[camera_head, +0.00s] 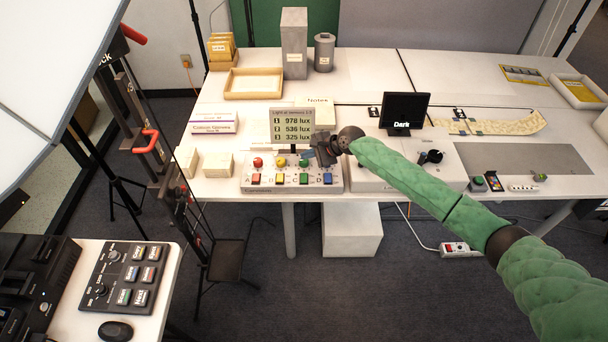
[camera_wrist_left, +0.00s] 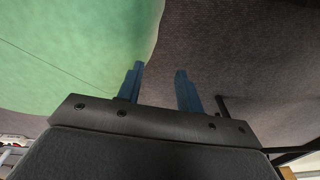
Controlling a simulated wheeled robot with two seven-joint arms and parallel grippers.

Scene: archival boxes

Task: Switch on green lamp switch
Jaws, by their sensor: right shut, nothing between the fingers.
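A white control box (camera_head: 291,187) on the table has a row of coloured square switches. The green switch (camera_head: 304,179) sits between the yellow and blue ones. Red, yellow and green round caps stand behind them, the green cap (camera_head: 304,163) close to my right gripper. My right gripper (camera_head: 312,155) is shut and empty, its fingers just above the back right of the box. I cannot tell whether it touches anything. My left gripper (camera_wrist_left: 160,88) is open and empty in the left wrist view, with green padding beyond it; it is out of the head view.
A light sensor display (camera_head: 292,126) behind the box reads 978, 536 and 325 lux. A black screen (camera_head: 404,113) reading "Dark" stands to the right. A wooden tray (camera_head: 253,84) and grey box (camera_head: 294,43) are farther back. Small cream blocks (camera_head: 217,165) sit to the left.

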